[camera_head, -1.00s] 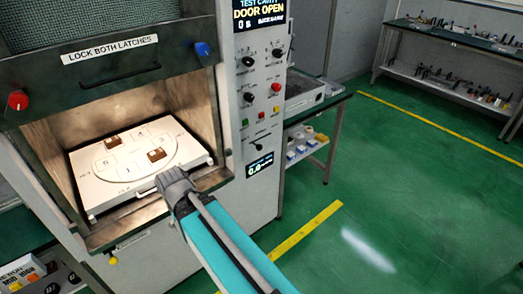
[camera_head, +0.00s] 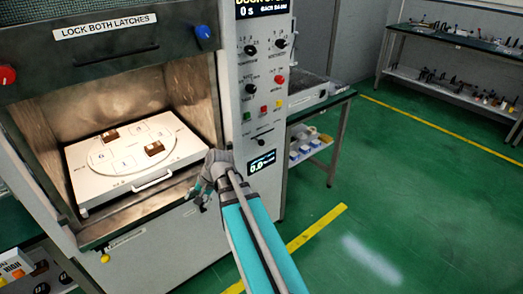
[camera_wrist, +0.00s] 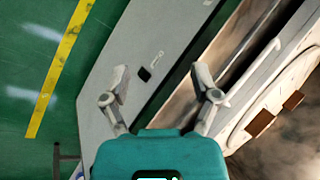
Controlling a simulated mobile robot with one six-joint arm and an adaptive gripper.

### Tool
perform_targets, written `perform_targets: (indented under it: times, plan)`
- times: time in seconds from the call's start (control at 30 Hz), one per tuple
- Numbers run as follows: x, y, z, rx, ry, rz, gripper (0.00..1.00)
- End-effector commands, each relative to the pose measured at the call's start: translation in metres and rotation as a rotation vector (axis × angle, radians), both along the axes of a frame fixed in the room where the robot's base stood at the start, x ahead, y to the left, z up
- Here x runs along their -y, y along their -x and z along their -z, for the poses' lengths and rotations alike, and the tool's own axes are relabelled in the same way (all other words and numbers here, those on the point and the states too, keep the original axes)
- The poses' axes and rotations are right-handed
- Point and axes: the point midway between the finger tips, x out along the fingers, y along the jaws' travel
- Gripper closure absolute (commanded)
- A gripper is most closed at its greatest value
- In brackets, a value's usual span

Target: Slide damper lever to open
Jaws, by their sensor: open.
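My gripper (camera_head: 203,188) is open, at the lower right corner of the machine's lit cavity. In the wrist view its two fingers (camera_wrist: 162,82) are spread with nothing between them. A small black piece (camera_head: 201,205) with a pale label beside it shows on the lower front, close to my fingers; I cannot tell whether it is the damper lever. The wrist view shows a small black square (camera_wrist: 145,75) on a grey panel, beyond the fingers. A black knob on a slot (camera_head: 262,142) sits on the control panel, and a yellow knob (camera_head: 105,257) on the lower front left.
The cavity holds a white tray (camera_head: 185,153) with a front handle and brown blocks. The control panel (camera_head: 245,45) stands right of it with knobs, buttons and displays. A side table (camera_head: 340,98) is further right. The green floor (camera_head: 420,220) is open at the right.

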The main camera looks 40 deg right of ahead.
Motion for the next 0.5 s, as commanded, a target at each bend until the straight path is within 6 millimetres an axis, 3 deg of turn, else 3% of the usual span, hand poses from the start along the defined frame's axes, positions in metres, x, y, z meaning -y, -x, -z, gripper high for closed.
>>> perform_targets:
  times: [0.1, 0.5]
  plan:
    - [0.028, -0.015, 0.013, 0.015, -0.109, 0.147, 0.22]
    - [0.133, -0.046, 0.022, 0.065, -0.511, 0.606, 0.22]
